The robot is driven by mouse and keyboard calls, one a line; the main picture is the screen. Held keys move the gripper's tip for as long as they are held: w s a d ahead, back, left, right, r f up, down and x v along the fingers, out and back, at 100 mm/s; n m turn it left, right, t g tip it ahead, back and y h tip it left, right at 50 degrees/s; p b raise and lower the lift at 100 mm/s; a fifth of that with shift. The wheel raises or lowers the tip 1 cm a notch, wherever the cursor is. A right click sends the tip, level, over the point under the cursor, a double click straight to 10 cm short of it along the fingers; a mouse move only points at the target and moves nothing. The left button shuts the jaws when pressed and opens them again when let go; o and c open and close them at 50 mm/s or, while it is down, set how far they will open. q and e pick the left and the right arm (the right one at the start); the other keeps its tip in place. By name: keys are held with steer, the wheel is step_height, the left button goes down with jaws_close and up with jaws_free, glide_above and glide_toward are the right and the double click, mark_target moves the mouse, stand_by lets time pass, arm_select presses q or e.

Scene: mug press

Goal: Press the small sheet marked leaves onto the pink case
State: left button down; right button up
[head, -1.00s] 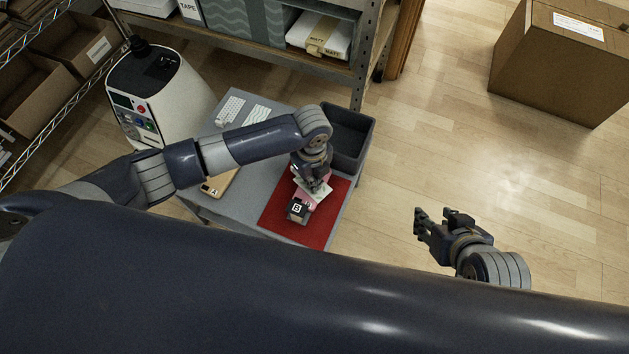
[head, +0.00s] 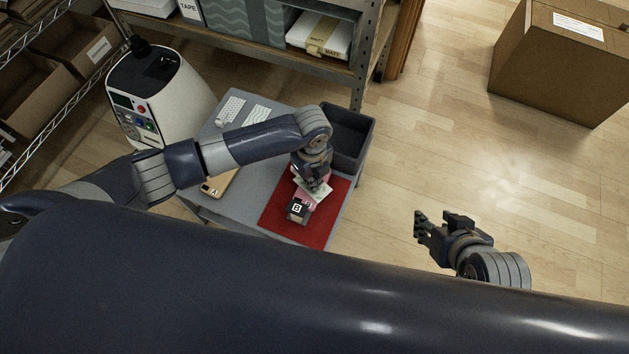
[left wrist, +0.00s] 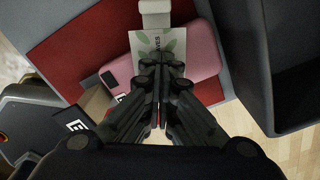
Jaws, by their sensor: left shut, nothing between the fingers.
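The pink case (left wrist: 203,52) lies on the red mat (left wrist: 95,45); a little of it shows in the head view (head: 306,199). The small sheet marked leaves (left wrist: 147,42), white with green leaf prints, lies over the case and reaches past its upper edge in the left wrist view. My left gripper (left wrist: 161,68) is shut and empty, with its fingertips at the sheet over the case. I cannot tell whether they touch it. They hide part of the sheet and case. My right gripper (head: 437,220) is open and empty over the floor, right of the table.
A black-topped block marked B (head: 298,208) stands on the mat beside the case. A dark bin (head: 347,135) is at the table's back right. A tan phone-like case (head: 219,184) and patterned sheets (head: 257,115) lie on the grey table (head: 262,178). A white piece (left wrist: 155,12) adjoins the sheet.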

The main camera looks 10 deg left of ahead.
arm_select(q)
steer(key=shift+s+a+f, duration=0.1)
steer(key=shift+s+f, duration=0.05)
steer(key=shift+f, duration=0.05)
arm_select(e)
steer(key=shift+s+d+f+g, duration=0.2)
steer(key=shift+s+f+g, duration=0.1)
steer(key=shift+s, duration=0.3)
steer(key=shift+s+d+f+g, duration=0.15)
steer(key=shift+s+g, duration=0.15)
steer(key=shift+s, duration=0.25)
stand_by(3.1)
arm_select(q)
steer(key=shift+r+p, duration=0.65)
steer(key=shift+p, duration=0.3)
step_height(320, 180, up, 2)
steer(key=shift+r+p, duration=0.1)
steer(key=shift+p, duration=1)
steer(key=shift+r+p, duration=1.35)
steer(key=shift+p, duration=0.05)
arm_select(e)
steer(key=s+f+g, duration=0.3)
steer(key=f, duration=0.9)
steer(key=shift+d+h, duration=0.4)
steer(key=shift+r, duration=0.1)
